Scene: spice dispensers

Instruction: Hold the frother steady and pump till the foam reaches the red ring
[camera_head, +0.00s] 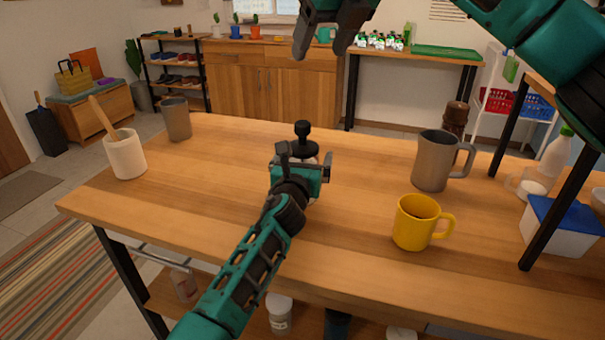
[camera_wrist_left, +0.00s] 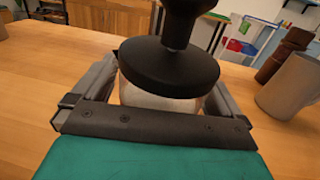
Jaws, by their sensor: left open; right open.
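The frother has a black plunger knob and a black lid (camera_head: 302,148) and stands upright on the wooden table. In the left wrist view its wide black lid (camera_wrist_left: 170,70) fills the middle, over a pale body (camera_wrist_left: 158,101). My left gripper (camera_head: 306,158) is open at the frother, with one finger on each side of the body below the lid. I cannot tell whether the fingers touch it. The lower body and any red ring or foam are hidden. My right gripper (camera_head: 330,47) is open and empty, raised high above and beyond the frother.
A yellow mug (camera_head: 414,226) and a metal pitcher (camera_head: 433,160) stand to the right, with a brown mill (camera_head: 455,121) behind. A metal cup (camera_head: 177,119) and a white utensil crock (camera_head: 125,155) stand at the left. The table between is clear.

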